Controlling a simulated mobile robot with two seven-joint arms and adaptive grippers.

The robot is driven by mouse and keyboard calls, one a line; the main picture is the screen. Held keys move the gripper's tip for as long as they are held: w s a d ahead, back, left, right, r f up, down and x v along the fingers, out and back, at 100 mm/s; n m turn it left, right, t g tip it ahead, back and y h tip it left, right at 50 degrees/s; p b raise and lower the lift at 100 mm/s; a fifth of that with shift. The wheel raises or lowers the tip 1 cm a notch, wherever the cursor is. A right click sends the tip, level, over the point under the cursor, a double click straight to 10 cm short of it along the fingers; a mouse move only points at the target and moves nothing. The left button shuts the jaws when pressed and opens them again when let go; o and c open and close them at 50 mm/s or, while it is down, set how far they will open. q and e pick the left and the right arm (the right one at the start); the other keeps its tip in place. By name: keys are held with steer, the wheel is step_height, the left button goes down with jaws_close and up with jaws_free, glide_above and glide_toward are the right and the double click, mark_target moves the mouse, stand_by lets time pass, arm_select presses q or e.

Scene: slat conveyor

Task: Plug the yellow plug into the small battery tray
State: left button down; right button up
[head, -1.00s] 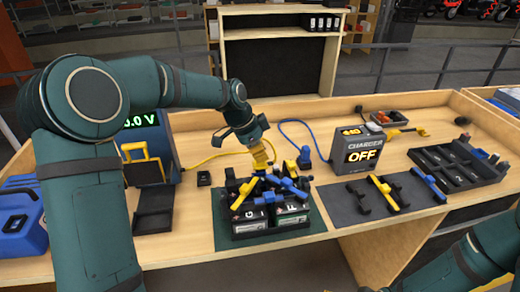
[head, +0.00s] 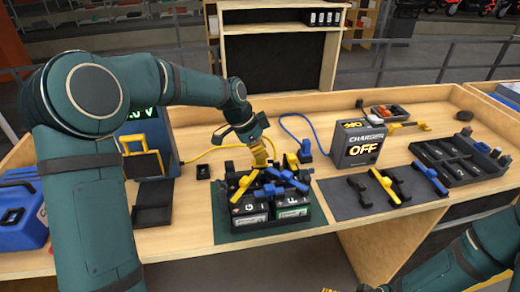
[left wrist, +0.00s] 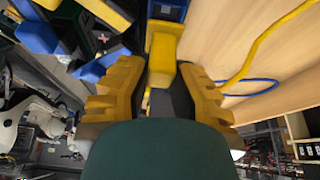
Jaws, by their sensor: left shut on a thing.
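My left gripper (head: 258,148) is shut on the yellow plug (left wrist: 163,55), which sits between the yellow fingers in the left wrist view. It is held just above the back edge of the green battery tray (head: 232,237). Two batteries, G (head: 249,222) and F (head: 292,212), stand in this tray, with several blue and yellow clamp-like pieces on top. The head view does not show clearly whether the plug touches anything below. A blue part (left wrist: 168,10) lies close beyond the plug. Only a bit of my right gripper (head: 362,288) shows at the bottom edge.
A charger (head: 357,148) reading OFF stands behind right, with a blue plug (head: 305,152) on a cable beside it. A dark mat (head: 338,200) holds several clamps. A black compartment tray (head: 445,172) is at far right. A yellow cable (head: 200,158) runs behind the gripper.

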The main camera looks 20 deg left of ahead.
arm_select(q)
steer(key=shift+f+b, duration=0.75)
steer(key=shift+f, duration=0.35)
steer(key=c, duration=0.9)
jaws_free()
steer(key=shift+r, duration=0.1)
steer(key=v, duration=1.2)
